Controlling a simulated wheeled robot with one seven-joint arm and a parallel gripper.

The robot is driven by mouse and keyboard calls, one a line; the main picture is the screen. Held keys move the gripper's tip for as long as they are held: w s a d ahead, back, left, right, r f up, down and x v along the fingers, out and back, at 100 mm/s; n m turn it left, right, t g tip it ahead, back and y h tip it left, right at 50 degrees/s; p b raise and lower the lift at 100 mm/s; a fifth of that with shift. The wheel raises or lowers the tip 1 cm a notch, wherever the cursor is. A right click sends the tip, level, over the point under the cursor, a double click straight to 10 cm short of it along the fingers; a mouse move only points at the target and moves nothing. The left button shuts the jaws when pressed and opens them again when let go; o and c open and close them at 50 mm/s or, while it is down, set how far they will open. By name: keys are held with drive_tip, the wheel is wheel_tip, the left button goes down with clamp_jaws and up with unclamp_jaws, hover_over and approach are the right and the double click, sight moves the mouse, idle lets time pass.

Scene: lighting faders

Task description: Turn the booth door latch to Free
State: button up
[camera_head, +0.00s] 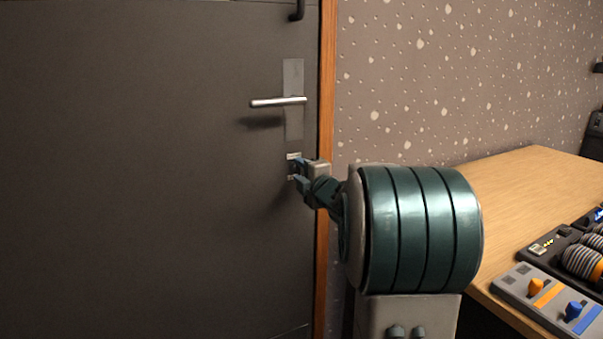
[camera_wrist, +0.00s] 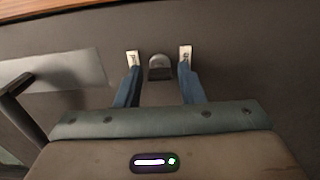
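The dark grey booth door (camera_head: 150,170) fills the left of the head view. The latch is a small grey thumb-turn (camera_wrist: 160,68), seen between my fingers in the wrist view. Small white label plates (camera_wrist: 133,58) (camera_wrist: 186,53) lie on either side of it; their lettering is too small to read. My gripper (camera_head: 294,172) reaches the door just below the lever handle. In the wrist view my gripper (camera_wrist: 159,75) is open, one blue finger on each side of the latch, with a visible gap to each. In the head view my fingers mostly hide the latch.
A silver lever handle (camera_head: 278,102) on a tall plate is above my gripper. The wooden door frame (camera_head: 327,120) stands close to the right. A wooden desk (camera_head: 530,185) with a control panel (camera_head: 550,299) and other gear is at the right.

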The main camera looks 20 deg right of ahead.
drive_tip(key=c, duration=0.6)
drive_tip(key=shift+m, duration=0.3)
drive_tip(key=m+p, duration=0.8)
drive_tip(key=m, duration=0.9)
drive_tip(key=shift+p, duration=0.4)
drive_tip(key=shift+m, duration=0.3)
